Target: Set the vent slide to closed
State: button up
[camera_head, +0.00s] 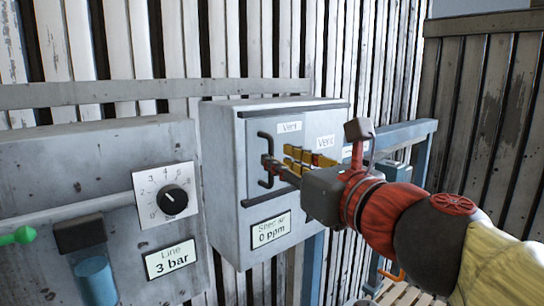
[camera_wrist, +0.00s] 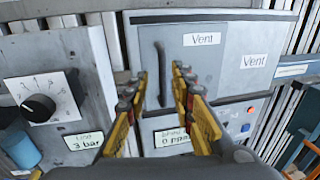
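The vent slide (camera_head: 262,125) is a flat grey panel on the front of a grey box, labelled "Vent". It also shows in the wrist view (camera_wrist: 205,70). A dark upright bar handle (camera_wrist: 160,55) stands near its left edge; it shows in the head view too (camera_head: 265,182). My gripper (camera_wrist: 160,79) is open, its red-and-yellow fingers apart, one on each side of the handle in the wrist view. In the head view my gripper (camera_head: 279,158) partly covers the handle; whether a finger touches it, I cannot tell.
A second "Vent" label (camera_wrist: 255,61) is to the right. A ppm display (camera_head: 271,230) is below the slide. Small buttons (camera_wrist: 246,127) are lower right.

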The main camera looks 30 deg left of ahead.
jog(key=v, duration=0.7)
dwell(0.3)
